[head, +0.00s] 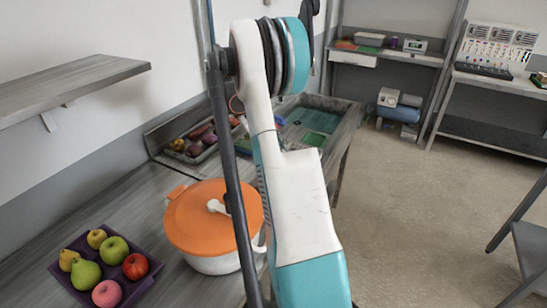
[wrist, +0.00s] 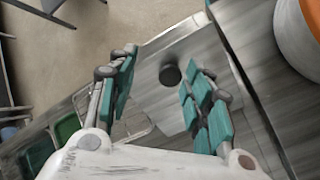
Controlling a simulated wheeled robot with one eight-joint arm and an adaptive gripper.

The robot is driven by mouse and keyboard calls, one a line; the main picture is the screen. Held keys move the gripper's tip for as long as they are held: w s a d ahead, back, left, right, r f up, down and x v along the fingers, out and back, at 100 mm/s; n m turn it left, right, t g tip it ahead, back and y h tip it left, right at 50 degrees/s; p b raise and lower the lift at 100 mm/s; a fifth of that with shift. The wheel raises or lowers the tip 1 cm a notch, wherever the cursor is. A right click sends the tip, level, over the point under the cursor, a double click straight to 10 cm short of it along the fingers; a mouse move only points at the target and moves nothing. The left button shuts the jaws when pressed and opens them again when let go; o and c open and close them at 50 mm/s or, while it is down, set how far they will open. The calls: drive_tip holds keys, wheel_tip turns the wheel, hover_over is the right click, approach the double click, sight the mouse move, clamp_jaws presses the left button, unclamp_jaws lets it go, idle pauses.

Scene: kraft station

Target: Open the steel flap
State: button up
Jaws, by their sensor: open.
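My gripper (wrist: 160,66) is open in the wrist view, its two teal-padded fingers spread wide with nothing between the pads. Beyond the fingers is a grey steel panel (wrist: 158,101), which looks like the steel flap. A dark round knob (wrist: 170,75) on it appears in the gap between the fingertips, nearer the right finger. I cannot tell how far the knob is from the fingers, or whether the flap is ajar. In the head view my arm hides the flap, and my gripper does not show.
An orange-lidded white pot (head: 190,220) stands on the counter left of my arm. A dark fruit tray (head: 150,285) is at the front left. A sink-like unit with green compartments (head: 318,121) lies behind. Open floor (head: 400,200) is on the right.

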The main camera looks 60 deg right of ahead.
wheel_tip(320, 180, up, 6)
drive_tip(key=shift+f, duration=0.1)
